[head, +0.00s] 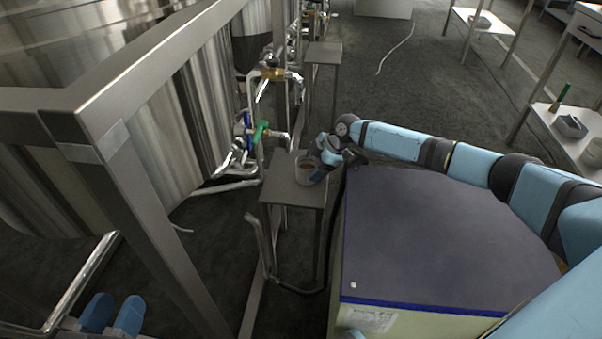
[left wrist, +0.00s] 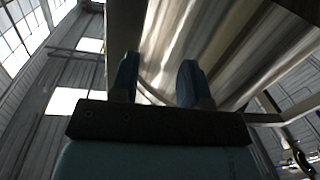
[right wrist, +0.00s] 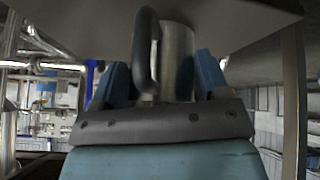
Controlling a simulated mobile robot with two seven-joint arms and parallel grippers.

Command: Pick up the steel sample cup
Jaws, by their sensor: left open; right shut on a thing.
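The steel sample cup (head: 307,170) stands on a small grey metal stand (head: 284,189) beside the tank frame in the head view. My right gripper (head: 321,164) reaches it from the right. In the right wrist view the cup (right wrist: 179,60) is between the fingers of my right gripper (right wrist: 165,85), its dark curved handle (right wrist: 145,50) towards the camera. The right gripper is shut on the cup. My left gripper (head: 112,315) is open and empty at the lower left of the head view; its two blue fingers also show apart in the left wrist view (left wrist: 158,82).
A large steel tank (head: 180,110) in a metal frame (head: 150,215) fills the left. Pipes and a green-handled valve (head: 262,131) are just behind the stand. A dark-topped box (head: 440,245) is right of it. White shelves (head: 570,125) stand at the far right.

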